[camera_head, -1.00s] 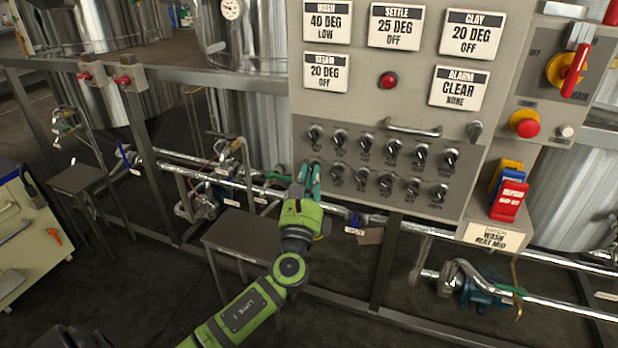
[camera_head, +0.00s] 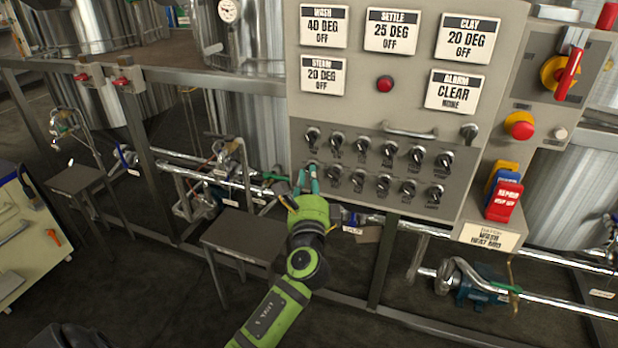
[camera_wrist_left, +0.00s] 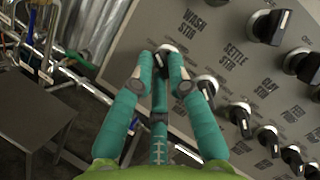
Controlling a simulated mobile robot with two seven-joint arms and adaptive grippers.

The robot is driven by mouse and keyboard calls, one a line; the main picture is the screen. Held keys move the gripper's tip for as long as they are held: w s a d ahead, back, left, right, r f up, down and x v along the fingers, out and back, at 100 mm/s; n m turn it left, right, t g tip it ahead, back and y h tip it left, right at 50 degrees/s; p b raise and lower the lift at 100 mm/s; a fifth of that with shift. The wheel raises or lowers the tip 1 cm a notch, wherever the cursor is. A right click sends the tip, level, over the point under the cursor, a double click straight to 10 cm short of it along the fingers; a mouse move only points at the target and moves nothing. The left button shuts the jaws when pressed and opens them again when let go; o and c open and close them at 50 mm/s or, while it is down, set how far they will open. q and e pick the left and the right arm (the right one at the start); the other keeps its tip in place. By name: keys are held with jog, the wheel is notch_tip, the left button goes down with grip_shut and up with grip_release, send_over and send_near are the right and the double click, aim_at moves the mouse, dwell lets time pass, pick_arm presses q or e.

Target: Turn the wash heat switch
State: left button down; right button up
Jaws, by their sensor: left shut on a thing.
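My left gripper (camera_head: 307,180) is at the left end of the lower row of black knobs on the grey control panel (camera_head: 460,190). In the left wrist view its teal fingers (camera_wrist_left: 162,75) are closed around the leftmost lower knob (camera_wrist_left: 167,50), most of which they hide; its label is not readable. The wash display (camera_head: 324,26) reads 40 DEG, OFF. A card (camera_head: 487,237) below the panel reads WASH HEAT MID.
Neighbouring knobs (camera_head: 334,174) sit close to the right of my fingers, with another row (camera_head: 337,141) above. A handle bar (camera_head: 408,131) juts out above the knobs. A red stop button (camera_head: 521,127) is at right. A dark small table (camera_head: 245,235) stands below left.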

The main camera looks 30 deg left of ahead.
dwell(0.4)
pick_arm(q)
jog(key=c, duration=1.2)
grip_release()
jog(key=v, duration=1.2)
